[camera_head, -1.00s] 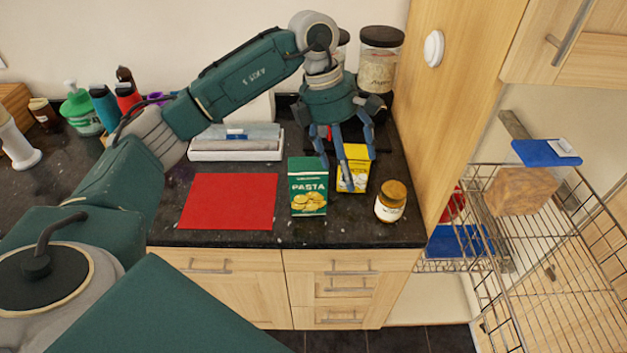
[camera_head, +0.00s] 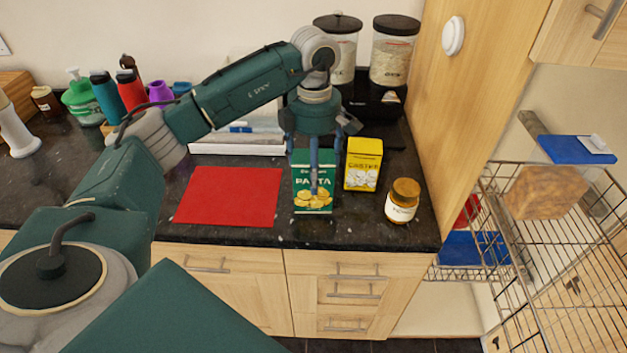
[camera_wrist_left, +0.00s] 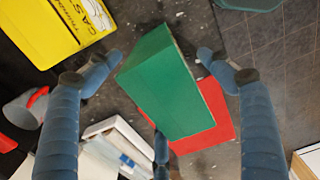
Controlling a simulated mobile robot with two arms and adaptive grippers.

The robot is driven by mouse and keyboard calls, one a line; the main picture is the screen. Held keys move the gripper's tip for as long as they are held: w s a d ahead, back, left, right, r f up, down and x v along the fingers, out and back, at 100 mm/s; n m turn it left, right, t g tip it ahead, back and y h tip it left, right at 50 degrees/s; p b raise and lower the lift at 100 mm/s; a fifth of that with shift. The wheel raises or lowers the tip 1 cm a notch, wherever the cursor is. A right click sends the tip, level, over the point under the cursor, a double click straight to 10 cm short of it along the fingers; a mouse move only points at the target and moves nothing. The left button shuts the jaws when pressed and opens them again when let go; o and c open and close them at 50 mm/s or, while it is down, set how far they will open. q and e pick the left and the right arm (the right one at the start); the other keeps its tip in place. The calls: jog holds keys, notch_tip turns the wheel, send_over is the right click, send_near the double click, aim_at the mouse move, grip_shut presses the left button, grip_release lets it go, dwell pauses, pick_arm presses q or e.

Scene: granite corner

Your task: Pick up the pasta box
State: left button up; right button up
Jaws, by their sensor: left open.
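The pasta box (camera_head: 303,170) is a green carton with a yellow pasta picture, upright on the dark counter. My left gripper (camera_head: 314,170) is directly over it, its blue fingers pointing down and one finger crossing the box's front in the head view. In the left wrist view the green box (camera_wrist_left: 168,85) lies between the spread, open fingers (camera_wrist_left: 160,85). I see no finger clearly touching it. My right gripper is not in view.
A yellow box (camera_head: 362,165) and a jar (camera_head: 402,201) stand close on the right. A red mat (camera_head: 229,197) lies at left. A white tray (camera_head: 235,148) and glass canisters (camera_head: 394,50) are behind. A tall wooden cabinet side (camera_head: 470,110) bounds the counter's right.

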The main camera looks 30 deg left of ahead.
pick_arm(q)
notch_tip(320, 180, down, 5)
jog(key=p, duration=0.2)
jog(key=shift+s+a+r+p, duration=0.1)
jog(key=shift+p, duration=0.2)
jog(key=shift+f, duration=0.45)
jog(key=shift+r, duration=0.1)
jog(key=c, duration=1.8)
jog(key=shift+o, duration=0.2)
